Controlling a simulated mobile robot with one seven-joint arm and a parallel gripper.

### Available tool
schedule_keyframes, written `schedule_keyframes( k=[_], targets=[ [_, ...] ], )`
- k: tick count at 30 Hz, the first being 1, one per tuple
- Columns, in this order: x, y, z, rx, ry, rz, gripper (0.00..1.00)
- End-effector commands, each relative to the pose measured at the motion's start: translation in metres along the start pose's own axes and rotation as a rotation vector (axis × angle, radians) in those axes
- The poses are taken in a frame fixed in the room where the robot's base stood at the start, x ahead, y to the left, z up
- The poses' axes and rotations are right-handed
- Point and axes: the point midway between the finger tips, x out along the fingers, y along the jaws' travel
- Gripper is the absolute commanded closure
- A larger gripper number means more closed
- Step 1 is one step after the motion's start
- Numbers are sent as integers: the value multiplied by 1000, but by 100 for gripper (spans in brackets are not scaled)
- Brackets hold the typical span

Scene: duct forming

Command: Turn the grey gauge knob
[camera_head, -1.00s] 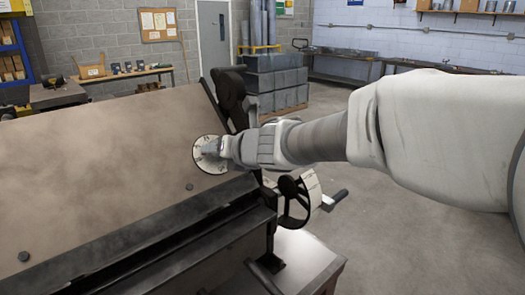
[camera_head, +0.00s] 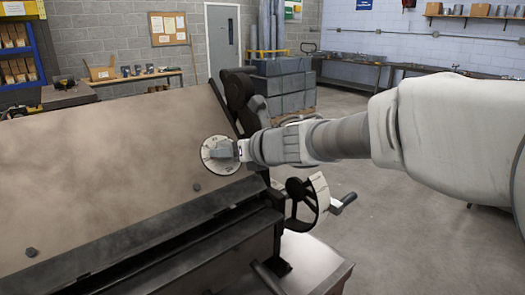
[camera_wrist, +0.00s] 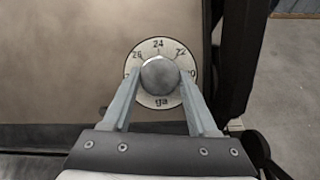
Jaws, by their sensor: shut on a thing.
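The grey gauge knob (camera_wrist: 160,76) sits at the centre of a round white dial (camera_wrist: 160,45) marked with numbers such as 24 and 22 and the letters "ga". The dial (camera_head: 209,164) is on the sloped panel of the machine in the head view. My gripper (camera_wrist: 161,86) has one finger on each side of the knob and is shut on it. In the head view my gripper (camera_head: 228,150) reaches the dial from the right and hides the knob.
The machine's broad tan panel (camera_head: 100,150) fills the left. A dark handwheel with a crank (camera_head: 303,203) stands below my arm at the machine's right end. Dark upright brackets (camera_head: 240,95) rise behind the gripper. Open floor lies to the right.

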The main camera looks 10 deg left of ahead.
Motion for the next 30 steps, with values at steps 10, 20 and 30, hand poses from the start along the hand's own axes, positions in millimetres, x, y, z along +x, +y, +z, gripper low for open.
schedule_keyframes(
  k=[10, 20, 30],
  targets=[
    [0, 0, 1, -1, -1, 0, 11],
    [-4, 0, 1, -1, -1, -1, 11],
    [-59, 0, 3, -3, -3, -3, 11]
  ],
)
